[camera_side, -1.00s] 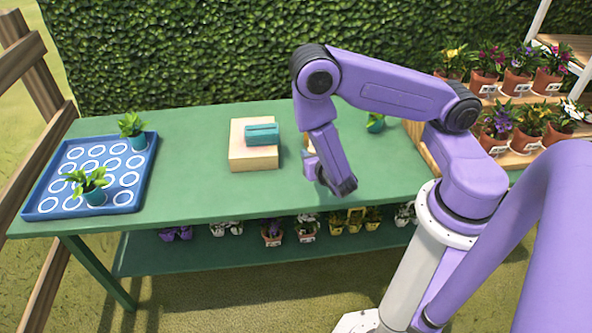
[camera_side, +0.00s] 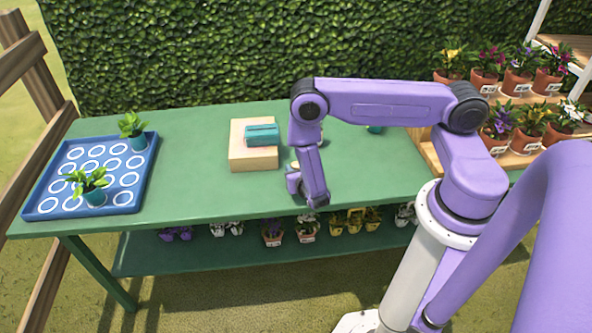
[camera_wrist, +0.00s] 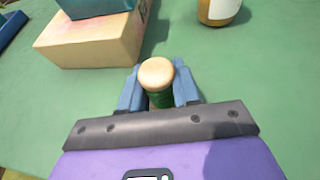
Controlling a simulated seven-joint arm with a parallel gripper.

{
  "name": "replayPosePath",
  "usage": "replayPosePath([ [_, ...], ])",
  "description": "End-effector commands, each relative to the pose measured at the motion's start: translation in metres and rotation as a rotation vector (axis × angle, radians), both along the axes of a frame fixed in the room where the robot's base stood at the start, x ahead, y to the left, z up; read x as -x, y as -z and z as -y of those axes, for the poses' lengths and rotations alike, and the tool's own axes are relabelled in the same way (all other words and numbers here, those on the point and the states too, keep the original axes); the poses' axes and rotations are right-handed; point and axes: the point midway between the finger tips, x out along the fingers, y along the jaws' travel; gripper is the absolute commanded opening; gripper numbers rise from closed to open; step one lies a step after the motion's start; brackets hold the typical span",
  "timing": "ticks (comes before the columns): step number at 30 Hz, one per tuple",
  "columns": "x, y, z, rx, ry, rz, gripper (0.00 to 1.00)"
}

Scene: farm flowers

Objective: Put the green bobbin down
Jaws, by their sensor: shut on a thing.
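The green bobbin (camera_wrist: 159,97) is upright between the fingers of my gripper (camera_wrist: 160,92) in the wrist view. Its round pale wooden top shows, with green below it. My gripper is shut on it. In the side view my gripper (camera_side: 293,182) is low over the green table (camera_side: 190,190), right of the pale box. The bobbin is mostly hidden by my arm there. I cannot tell whether its base touches the table.
A pale box with a teal block (camera_side: 262,134) on top stands left of my gripper. An orange and white container (camera_wrist: 219,10) is beyond it at right. A blue tray (camera_side: 60,208) with potted plants is at far left. Table between tray and box is clear.

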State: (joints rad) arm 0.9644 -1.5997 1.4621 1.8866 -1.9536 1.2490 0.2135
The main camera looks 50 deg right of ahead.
Motion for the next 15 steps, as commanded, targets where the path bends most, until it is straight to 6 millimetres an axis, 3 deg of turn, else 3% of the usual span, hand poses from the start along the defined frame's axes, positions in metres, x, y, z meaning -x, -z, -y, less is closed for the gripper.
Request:
replayPosePath([
  [10, 0.0004, 0.0027, -0.0001, 0.001, 0.000, -0.001, 0.02],
  [11, 0.0004, 0.0030, -0.0001, 0.000, 0.000, 0.000, 0.34],
  [12, 0.0003, 0.0027, 0.0000, 0.000, 0.000, 0.000, 0.47],
  [13, 0.0004, 0.0026, 0.0000, 0.000, 0.000, 0.000, 0.56],
  [15, 0.0003, 0.0025, -0.0001, 0.000, 0.000, 0.000, 0.56],
])
